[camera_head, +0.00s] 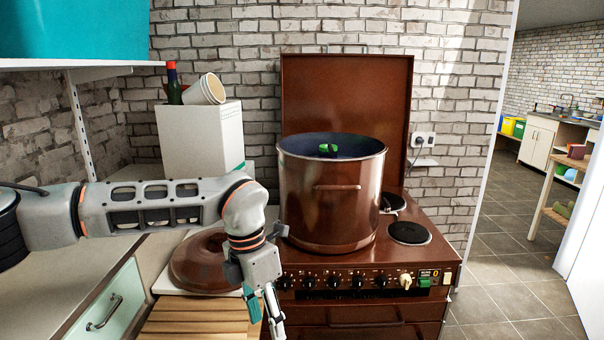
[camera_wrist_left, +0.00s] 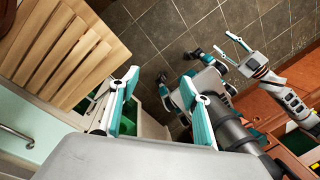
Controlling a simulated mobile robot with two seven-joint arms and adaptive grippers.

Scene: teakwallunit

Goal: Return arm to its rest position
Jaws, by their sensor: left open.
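My left arm (camera_head: 150,203) reaches in from the left over the counter, its wrist bent down. My left gripper (camera_head: 264,318) points downward in front of the stove's left edge. In the left wrist view its two teal-and-white fingers (camera_wrist_left: 160,105) stand apart with nothing between them. In the head view my right arm does not show.
A large brown pot (camera_head: 325,205) stands on the brown stove (camera_head: 425,262), a green item inside it. A brown lid (camera_head: 205,262) lies left of it. A slatted wooden board (camera_head: 195,318) is near my left gripper. A white box (camera_head: 200,135) stands behind. Open floor (camera_head: 510,290) lies right.

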